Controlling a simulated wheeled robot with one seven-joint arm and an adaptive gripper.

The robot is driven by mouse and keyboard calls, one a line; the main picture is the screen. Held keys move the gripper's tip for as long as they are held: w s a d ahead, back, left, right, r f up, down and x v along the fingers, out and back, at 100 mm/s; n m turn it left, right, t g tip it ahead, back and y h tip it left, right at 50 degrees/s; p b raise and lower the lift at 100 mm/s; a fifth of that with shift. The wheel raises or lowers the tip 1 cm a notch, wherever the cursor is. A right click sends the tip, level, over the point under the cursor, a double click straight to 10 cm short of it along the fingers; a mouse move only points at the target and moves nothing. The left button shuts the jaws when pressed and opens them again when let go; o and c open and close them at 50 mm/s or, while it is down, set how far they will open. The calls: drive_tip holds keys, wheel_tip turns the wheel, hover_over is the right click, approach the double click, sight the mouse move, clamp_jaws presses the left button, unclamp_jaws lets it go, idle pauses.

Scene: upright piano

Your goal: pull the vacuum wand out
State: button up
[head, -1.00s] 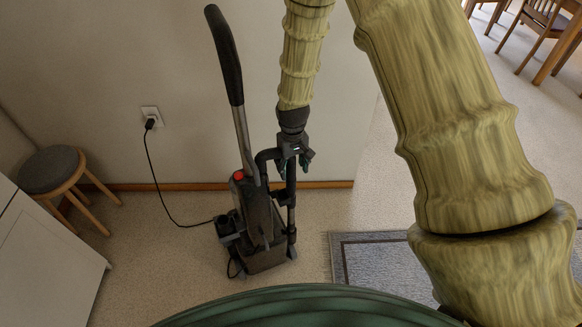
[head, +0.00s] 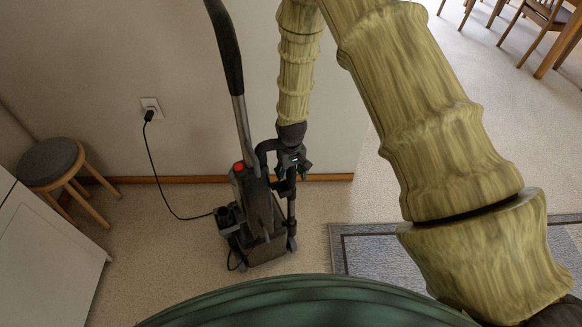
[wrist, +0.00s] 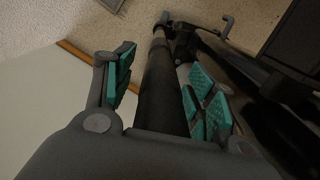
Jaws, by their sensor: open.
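The upright vacuum (head: 258,222) stands on the floor by the wall, with a long black-gripped handle (head: 227,45) rising above it. Its dark wand (head: 291,205) stands upright on the right side of the body. My gripper (head: 291,165) is at the wand's upper part, pointing down. In the wrist view, the wand (wrist: 160,90) runs between the teal pads of my open gripper (wrist: 160,95), with gaps seen on both sides. The wand's top end is partly hidden behind my gripper in the head view.
A black cord (head: 160,185) runs from the vacuum to a wall outlet (head: 150,108). A round stool (head: 50,162) and white cabinet (head: 45,245) stand at left. A grey rug (head: 375,255) lies at right. The wall is close behind the vacuum.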

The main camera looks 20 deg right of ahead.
drive_tip(key=shift+f, duration=1.4)
drive_tip(key=shift+c, duration=0.5)
clamp_jaws()
drive_tip(key=shift+r, duration=0.1)
drive_tip(key=shift+r+p, duration=4.1)
drive_tip(key=shift+r, duration=1.6)
